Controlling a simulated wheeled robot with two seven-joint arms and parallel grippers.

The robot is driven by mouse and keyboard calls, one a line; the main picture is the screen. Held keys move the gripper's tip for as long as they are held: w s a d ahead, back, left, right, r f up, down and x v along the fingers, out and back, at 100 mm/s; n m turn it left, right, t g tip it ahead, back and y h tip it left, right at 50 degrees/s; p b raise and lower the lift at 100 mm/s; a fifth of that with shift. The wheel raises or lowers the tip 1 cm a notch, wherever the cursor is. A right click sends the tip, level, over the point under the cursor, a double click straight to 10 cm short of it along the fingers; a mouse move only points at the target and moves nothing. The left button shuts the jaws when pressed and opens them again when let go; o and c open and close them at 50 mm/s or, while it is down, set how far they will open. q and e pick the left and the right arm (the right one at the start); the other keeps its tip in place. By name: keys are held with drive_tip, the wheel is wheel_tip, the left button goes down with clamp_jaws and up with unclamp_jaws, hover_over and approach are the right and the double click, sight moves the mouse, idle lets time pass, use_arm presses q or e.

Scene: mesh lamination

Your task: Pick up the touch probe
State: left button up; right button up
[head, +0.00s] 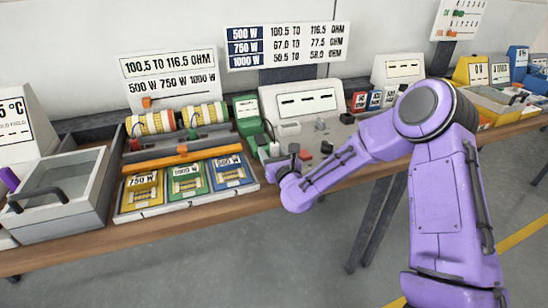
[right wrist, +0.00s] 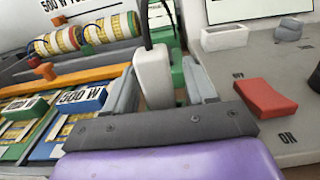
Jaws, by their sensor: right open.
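The touch probe appears to be the white block-shaped handle (right wrist: 153,76) with a black cable rising from its top, in the right wrist view. My right gripper (right wrist: 162,92) is open, with one grey finger on each side of this handle. I cannot tell whether either finger touches it. The handle's lower end is hidden behind the dark gripper bar. In the head view my right gripper (head: 277,170) is at the front of the bench, beside the green meter (head: 248,116); the probe is small and hard to make out there. My left gripper does not show.
A tray with yellow, green (head: 188,181) and blue "W" blocks lies left of my right gripper, an orange bar (head: 182,160) behind them. A grey console (head: 303,104) with a red switch (right wrist: 268,98) stands to the right. A grey lidded box (head: 62,200) is far left.

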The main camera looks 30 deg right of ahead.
drive_tip(key=shift+w, duration=0.1)
drive_tip(key=shift+c, duration=0.3)
clamp_jaws()
drive_tip(key=s+a+r+p, duration=0.3)
drive_tip(key=s+r+p, duration=0.2)
drive_tip(key=r+p, duration=0.5)
drive_tip(key=s+a+r, duration=0.3)
drive_tip(key=s, duration=0.4)
drive_tip(key=shift+s+a, duration=0.2)
drive_tip(key=shift+s, duration=0.05)
